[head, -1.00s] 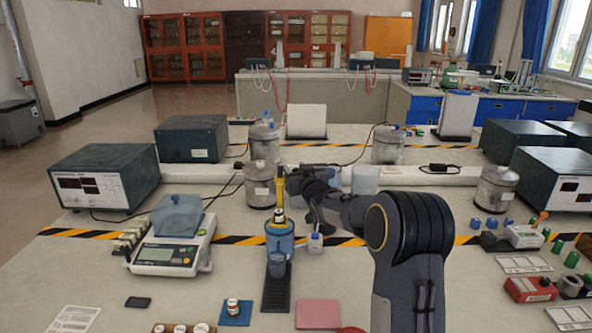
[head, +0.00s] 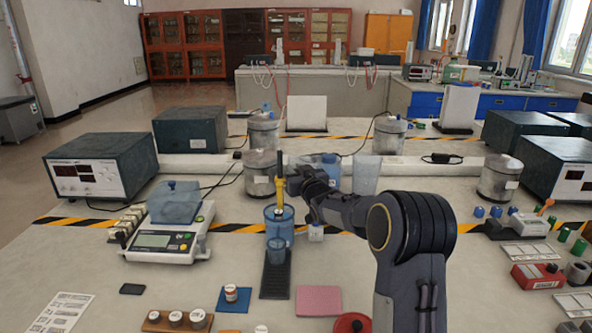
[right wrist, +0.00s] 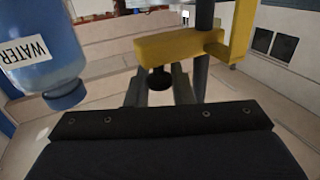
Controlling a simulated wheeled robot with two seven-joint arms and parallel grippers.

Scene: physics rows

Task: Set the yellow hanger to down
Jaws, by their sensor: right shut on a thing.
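The yellow hanger (head: 280,190) is on an upright dark rod above a blue, clear-walled cylinder (head: 279,231) on a black base. In the right wrist view the hanger (right wrist: 182,45) shows as a yellow block beside the rod (right wrist: 203,50), with a dark knob (right wrist: 160,78) below it. My right gripper (head: 289,180) reaches the hanger from the right. Its fingers (right wrist: 158,90) are shut on the knob. The fingers hide part of the knob. My left gripper is not in view.
A bottle labelled WATER (right wrist: 42,50) is close to the fingers at left in the wrist view. A balance (head: 166,238) stands left of the cylinder, a metal can (head: 260,175) behind it. A blue pad (head: 234,299) and pink pad (head: 318,300) lie in front.

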